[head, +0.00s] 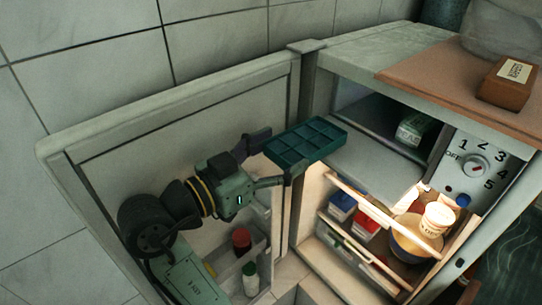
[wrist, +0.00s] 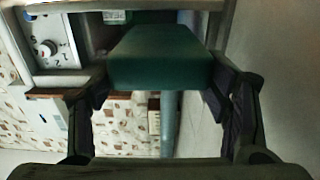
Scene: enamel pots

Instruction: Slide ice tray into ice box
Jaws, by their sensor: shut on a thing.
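The ice tray (head: 306,143) is dark teal with several compartments. My gripper (head: 278,160) is shut on its near left end and holds it in the air in front of the open fridge. In the wrist view the tray (wrist: 160,58) sits between my two fingers, its end face towards the camera. The ice box (head: 385,120) is the open compartment at the top of the fridge, with a pale shelf floor (head: 372,165). The tray is outside it, to the left of its opening. A small labelled carton (head: 414,128) stands inside the ice box towards the right.
The fridge door (head: 180,110) stands open on the left, behind my arm. A numbered dial (head: 474,166) is right of the ice box. Below are a shelf rail (head: 385,218), a lidded jar (head: 437,218) and small boxes. A brown box (head: 508,82) lies on top.

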